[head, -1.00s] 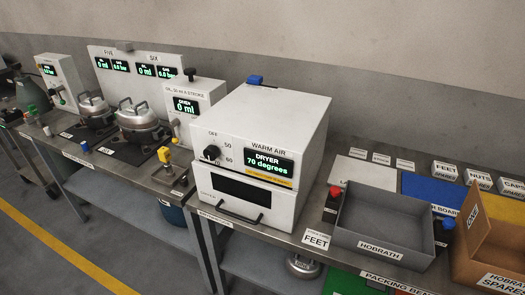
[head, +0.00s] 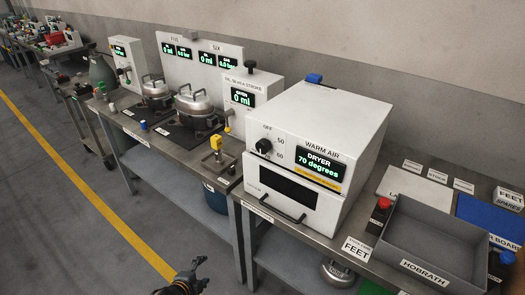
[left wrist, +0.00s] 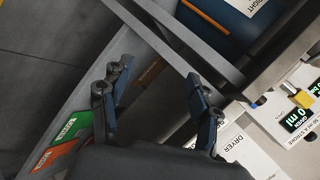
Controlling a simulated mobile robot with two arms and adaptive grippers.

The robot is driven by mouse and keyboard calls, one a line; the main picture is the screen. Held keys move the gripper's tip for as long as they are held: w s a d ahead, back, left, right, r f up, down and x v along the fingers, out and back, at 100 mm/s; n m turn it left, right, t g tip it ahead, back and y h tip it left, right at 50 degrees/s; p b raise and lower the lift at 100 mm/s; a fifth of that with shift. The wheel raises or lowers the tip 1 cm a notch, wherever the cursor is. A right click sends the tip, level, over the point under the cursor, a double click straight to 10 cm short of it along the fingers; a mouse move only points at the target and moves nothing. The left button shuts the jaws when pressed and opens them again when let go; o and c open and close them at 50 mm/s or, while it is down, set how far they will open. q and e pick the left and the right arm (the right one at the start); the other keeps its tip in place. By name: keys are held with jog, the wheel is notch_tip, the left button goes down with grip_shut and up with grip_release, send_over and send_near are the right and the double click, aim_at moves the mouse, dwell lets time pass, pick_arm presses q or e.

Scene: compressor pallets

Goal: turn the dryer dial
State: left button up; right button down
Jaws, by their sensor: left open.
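The dryer (head: 325,140) is a white box on the bench in the head view. Its black dial (head: 263,146) is on the front panel, left of a green display that reads 70 degrees. Marks OFF, 50 and 60 stand around the dial. My left gripper (head: 198,268) is at the bottom of the head view, low in front of the bench and well apart from the dial. In the left wrist view its two fingers (left wrist: 158,125) are spread with nothing held between them. My right gripper is not in view.
A drawer handle (head: 276,208) sticks out below the dial. A yellow-topped fitting (head: 216,143) and metal pots (head: 199,106) stand left of the dryer. A grey HOBRATH tray (head: 436,240) is at right. The floor (head: 80,220) before the bench is clear.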

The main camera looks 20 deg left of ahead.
pick_arm(q)
jog(key=w+d+r+m+t+h, duration=0.1)
jog(key=w+r+m+t, duration=0.2)
jog(key=r, duration=0.6)
jog(key=w+d+r+m+t+h, duration=0.1)
jog(key=w+r+m, duration=0.35)
jog(key=r, duration=0.45)
jog(key=m+t+h, duration=0.3)
jog(key=m+h, duration=0.1)
jog(key=m, duration=0.4)
send_near(261, 149)
jog(key=p+x, duration=0.3)
jog(key=x, duration=0.5)
jog(key=shift+w+r+p, duration=0.1)
jog(key=shift+p, duration=0.2)
jog(key=shift+w+d, duration=0.25)
jog(key=shift+w, duration=0.35)
jog(key=shift+c, duration=0.2)
jog(key=c, duration=1.1)
